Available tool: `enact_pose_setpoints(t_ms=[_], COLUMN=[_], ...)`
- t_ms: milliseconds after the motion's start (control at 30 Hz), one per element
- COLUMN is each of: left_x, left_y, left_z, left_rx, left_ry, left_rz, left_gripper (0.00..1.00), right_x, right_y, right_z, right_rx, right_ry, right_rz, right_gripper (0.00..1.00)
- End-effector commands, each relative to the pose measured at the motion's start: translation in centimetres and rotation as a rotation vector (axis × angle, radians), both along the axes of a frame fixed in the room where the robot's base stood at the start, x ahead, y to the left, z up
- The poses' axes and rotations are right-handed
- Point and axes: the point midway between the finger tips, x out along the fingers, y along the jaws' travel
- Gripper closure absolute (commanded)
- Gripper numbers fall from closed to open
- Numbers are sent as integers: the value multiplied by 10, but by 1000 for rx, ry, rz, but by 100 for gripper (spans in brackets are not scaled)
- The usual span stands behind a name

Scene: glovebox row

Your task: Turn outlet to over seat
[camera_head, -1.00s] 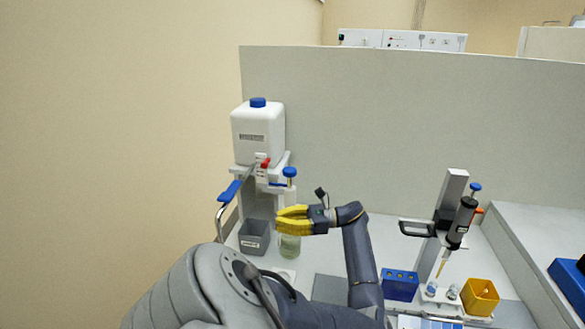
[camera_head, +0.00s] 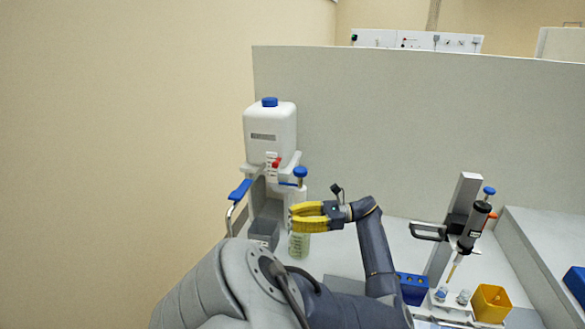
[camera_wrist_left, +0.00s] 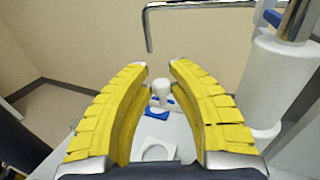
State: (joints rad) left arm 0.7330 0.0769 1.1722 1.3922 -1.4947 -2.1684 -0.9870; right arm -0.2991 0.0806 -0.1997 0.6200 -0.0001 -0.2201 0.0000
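A thin bent metal tube (camera_head: 230,215), which looks like the outlet, hangs at the left of a dispenser stand. A bent metal tube (camera_wrist_left: 149,30) also shows past my fingertips in the left wrist view. A pale plate with a round ring (camera_wrist_left: 157,150) lies below my fingers; I cannot tell if it is the seat. My left gripper (camera_head: 290,217) has yellow fingers, pointing left in front of the stand. In the left wrist view it (camera_wrist_left: 159,66) is open, with nothing held between the fingers. My right gripper is out of view.
A white tank (camera_head: 270,135) sits on the stand, with a blue lever (camera_head: 240,190) at left. A grey bin (camera_head: 264,234) and a green-marked clear cylinder (camera_head: 300,247) stand near my fingers. A pipette stand (camera_head: 455,215), blue rack (camera_head: 413,289) and yellow box (camera_head: 491,303) are at right.

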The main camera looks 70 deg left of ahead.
Motion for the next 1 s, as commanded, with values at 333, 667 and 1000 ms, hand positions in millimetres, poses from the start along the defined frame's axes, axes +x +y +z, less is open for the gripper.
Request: enact_pose_setpoints(t_ms=[333, 667, 1000], left_x=[-3, 20, 61], left_y=[0, -4, -13], left_z=[-4, -4, -4], left_rx=[-4, -8, -7], left_ry=[0, -3, -1], left_rz=[2, 0, 0], left_gripper=[60, 60, 60], right_x=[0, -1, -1], right_y=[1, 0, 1], right_z=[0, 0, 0], right_rx=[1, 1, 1], right_ry=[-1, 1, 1], right_rz=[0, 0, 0], right_gripper=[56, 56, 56])
